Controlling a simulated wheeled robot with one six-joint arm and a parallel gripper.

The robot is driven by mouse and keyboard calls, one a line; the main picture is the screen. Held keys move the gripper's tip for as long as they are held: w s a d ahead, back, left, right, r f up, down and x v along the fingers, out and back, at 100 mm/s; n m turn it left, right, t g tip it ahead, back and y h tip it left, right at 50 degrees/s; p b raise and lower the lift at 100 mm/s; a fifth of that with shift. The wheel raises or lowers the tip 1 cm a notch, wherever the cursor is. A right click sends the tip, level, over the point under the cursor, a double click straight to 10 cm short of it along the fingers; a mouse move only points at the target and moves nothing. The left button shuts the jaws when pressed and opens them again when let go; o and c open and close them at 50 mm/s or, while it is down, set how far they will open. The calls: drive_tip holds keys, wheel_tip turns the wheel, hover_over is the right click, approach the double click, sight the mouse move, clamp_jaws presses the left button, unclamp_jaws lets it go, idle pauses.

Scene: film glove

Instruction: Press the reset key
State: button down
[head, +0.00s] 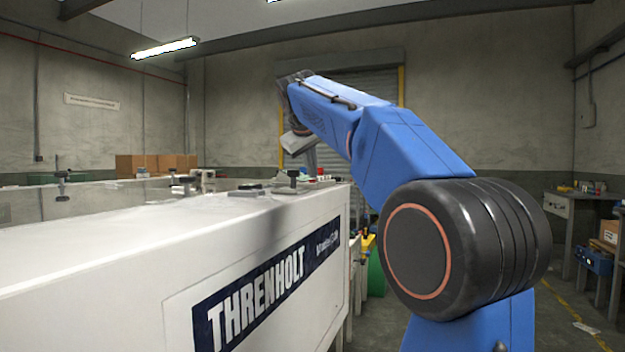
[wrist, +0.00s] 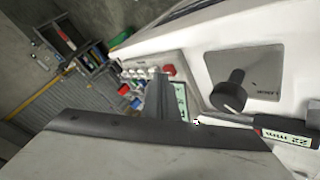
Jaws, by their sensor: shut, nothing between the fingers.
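My gripper (head: 312,162) points down over the far end of the white machine in the head view. In the wrist view its grey finger (wrist: 163,95) reaches toward a small panel of keys (wrist: 141,73), and the gripper is shut and empty. The panel holds several white and coloured keys, among them a red one (wrist: 168,70). My finger hides part of the panel. No lettering on the keys can be read, so I cannot tell which is the reset key. I cannot tell whether the fingertip touches the panel.
The white machine (head: 270,275), marked THRENHOLT, fills the left side. A black knob (wrist: 228,95) stands up from a grey plate close beside my gripper. A 22 mm label (wrist: 286,137) lies near it. A workbench (head: 585,197) stands far right.

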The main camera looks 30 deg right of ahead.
sight(312, 182)
drive_tip(key=shift+r, duration=0.1)
idle(0.3)
drive_tip(key=shift+r, duration=0.75)
drive_tip(key=shift+r, duration=2.5)
